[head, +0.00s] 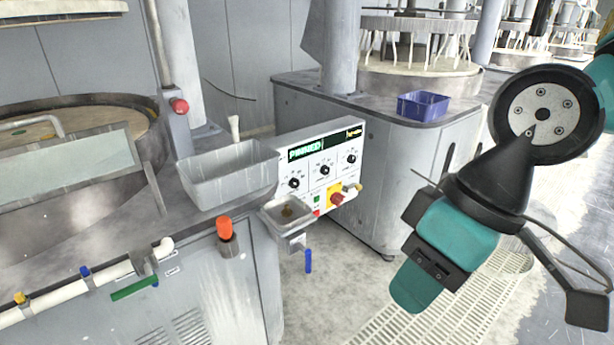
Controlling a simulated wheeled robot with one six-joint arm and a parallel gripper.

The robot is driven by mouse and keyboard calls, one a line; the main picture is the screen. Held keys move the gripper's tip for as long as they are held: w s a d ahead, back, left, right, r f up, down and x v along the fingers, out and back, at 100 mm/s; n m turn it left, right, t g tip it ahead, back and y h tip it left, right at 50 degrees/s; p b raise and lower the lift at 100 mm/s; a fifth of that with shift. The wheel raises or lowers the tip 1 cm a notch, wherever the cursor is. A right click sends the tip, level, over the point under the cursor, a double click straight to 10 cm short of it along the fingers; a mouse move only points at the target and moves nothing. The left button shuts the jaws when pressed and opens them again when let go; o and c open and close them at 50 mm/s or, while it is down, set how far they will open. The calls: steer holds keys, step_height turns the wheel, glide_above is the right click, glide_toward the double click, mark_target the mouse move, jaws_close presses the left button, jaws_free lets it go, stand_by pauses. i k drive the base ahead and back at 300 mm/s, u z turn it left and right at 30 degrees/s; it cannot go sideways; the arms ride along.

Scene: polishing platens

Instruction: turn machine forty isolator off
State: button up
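A white control panel (310,171) with a green display and several black knobs stands on the corner of the near machine. Low on its right side is a red rotary switch (336,197) on a yellow plate, which looks like an isolator. Its exact handle angle is too small to tell. I cannot read a machine number. My gripper (415,285) hangs in the air at the right, teal and black, pointing down and left. It is apart from the panel and touches nothing that I can see. Whether its fingers are open or shut is unclear.
A grey bin (228,172) and a small metal tray (288,214) sit beside the panel. An orange-capped post (225,230) and a red button (179,106) stand nearby. A blue crate (423,105) sits on the far machine. Floor with a grating (385,320) is clear below.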

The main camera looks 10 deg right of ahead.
mark_target(336, 198)
steer(key=z, duration=0.15)
steer(key=i, duration=1.25)
steer(key=u, duration=0.5)
